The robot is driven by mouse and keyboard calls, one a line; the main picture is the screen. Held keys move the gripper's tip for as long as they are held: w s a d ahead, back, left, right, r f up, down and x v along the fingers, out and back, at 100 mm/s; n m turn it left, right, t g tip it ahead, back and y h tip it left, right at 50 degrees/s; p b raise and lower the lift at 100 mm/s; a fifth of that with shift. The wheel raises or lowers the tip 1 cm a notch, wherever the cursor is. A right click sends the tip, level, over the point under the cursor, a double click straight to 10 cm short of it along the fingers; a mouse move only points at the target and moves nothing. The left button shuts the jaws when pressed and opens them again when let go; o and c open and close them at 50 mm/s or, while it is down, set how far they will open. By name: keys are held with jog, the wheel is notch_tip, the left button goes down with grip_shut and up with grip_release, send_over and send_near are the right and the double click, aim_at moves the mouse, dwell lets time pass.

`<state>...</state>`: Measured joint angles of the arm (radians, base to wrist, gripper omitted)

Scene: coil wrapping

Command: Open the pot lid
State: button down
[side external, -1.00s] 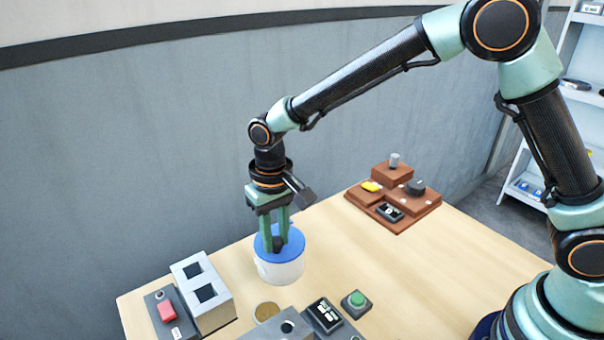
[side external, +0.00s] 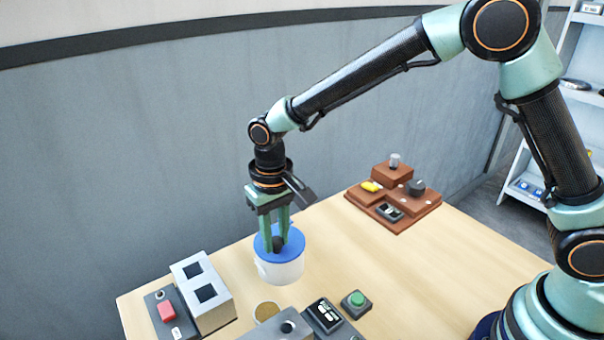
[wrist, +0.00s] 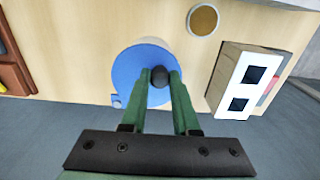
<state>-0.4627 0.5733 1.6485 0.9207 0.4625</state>
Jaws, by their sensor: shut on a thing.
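The white pot (side external: 281,270) stands on the wooden table with its blue lid (side external: 294,243) on top. The lid has a dark round knob (side external: 278,243) in its middle. My gripper (side external: 278,240) points straight down over the pot, its green fingers on either side of the knob and shut on it. In the wrist view the blue lid (wrist: 128,75) shows as a disc, with the knob (wrist: 159,75) between the two fingertips of my gripper (wrist: 160,78). The fingers cover part of the lid.
A grey-white block with two square openings (side external: 216,301) and a red switch box (side external: 167,312) stand left of the pot. A round tan disc (side external: 266,311), a display box (side external: 324,314) and a green button (side external: 356,299) lie in front. A brown control board (side external: 393,222) sits behind right. The table's right side is clear.

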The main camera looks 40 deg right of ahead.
aim_at(297, 249)
jog(key=shift+r, duration=0.1)
dwell(0.4)
jog(key=shift+s+d+n, duration=0.55)
jog(key=shift+d+n, duration=0.2)
jog(key=shift+n, duration=0.45)
jog(key=d+n, duration=0.1)
jog(key=s+n, duration=0.1)
jog(key=shift+d+n, duration=0.3)
jog(key=shift+d, duration=0.1)
jog(key=w+d+n, duration=0.3)
jog(key=d+n, duration=0.7)
jog(key=n, duration=0.4)
jog(key=shift+w+n, duration=0.15)
jog(key=shift+n, duration=0.25)
jog(key=shift+d, duration=0.15)
jog(key=c, duration=0.7)
grip_release()
